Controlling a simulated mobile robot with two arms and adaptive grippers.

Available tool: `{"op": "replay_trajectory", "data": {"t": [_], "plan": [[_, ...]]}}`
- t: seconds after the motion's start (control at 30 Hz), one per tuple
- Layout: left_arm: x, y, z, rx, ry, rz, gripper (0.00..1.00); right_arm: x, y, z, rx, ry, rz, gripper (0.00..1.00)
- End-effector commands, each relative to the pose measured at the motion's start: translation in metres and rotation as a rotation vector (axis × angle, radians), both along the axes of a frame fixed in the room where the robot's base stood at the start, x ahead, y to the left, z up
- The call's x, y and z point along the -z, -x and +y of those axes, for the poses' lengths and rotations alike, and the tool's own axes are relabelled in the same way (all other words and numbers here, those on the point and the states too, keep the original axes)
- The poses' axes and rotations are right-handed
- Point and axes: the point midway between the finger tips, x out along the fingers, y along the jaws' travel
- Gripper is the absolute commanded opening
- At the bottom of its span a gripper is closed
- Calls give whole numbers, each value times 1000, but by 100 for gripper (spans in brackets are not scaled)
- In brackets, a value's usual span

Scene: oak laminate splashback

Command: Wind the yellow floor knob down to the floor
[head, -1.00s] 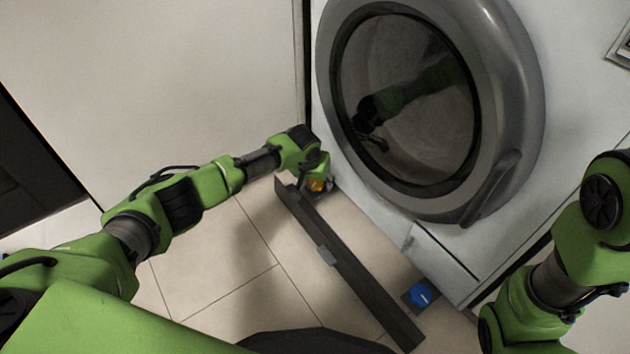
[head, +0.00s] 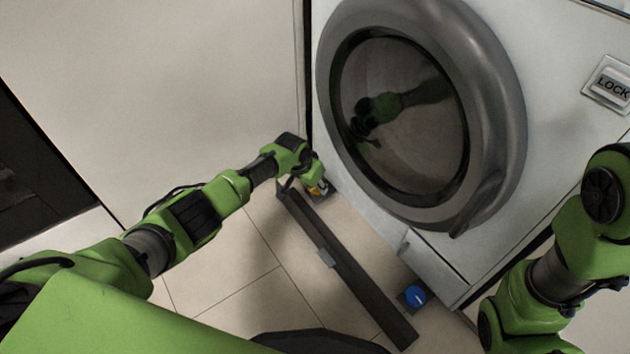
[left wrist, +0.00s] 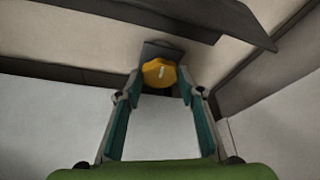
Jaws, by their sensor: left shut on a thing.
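The yellow floor knob (head: 318,188) is at the far left front corner of the washing machine, partly hidden by my left gripper (head: 316,185). In the left wrist view the knob (left wrist: 159,73) has a pale mark on its face and sits on a dark square plate (left wrist: 162,50). The fingertips of my left gripper (left wrist: 159,82) are on either side of the knob, shut on it. My right arm shows at the right of the head view, but its gripper is out of the picture.
A blue knob (head: 414,296) is at the near front corner of the washing machine (head: 390,222). A long dark strip (head: 350,270) lies on the tiled floor in front of it. A pale wall panel (head: 170,80) stands to the left. Open tiles (head: 225,285) lie nearer me.

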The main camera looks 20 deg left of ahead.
Motion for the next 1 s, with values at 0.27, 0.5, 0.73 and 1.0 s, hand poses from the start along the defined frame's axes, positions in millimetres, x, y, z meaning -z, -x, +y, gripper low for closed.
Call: {"op": "replay_trajectory", "data": {"t": [0.27, 0.5, 0.73, 1.0], "plan": [[3, -1, 1, 206, 4, 2, 14, 18, 0, 0, 0, 0, 1, 40], [1, -2, 2, 337, 3, 0, 14, 30, -1, 0, 0, 0, 2, 40], [-1, -2, 2, 395, 3, 0, 14, 34, -1, 0, 0, 0, 2, 40], [-2, -2, 2, 409, 3, 1, 14, 35, -1, 0, 0, 0, 2, 40]]}}
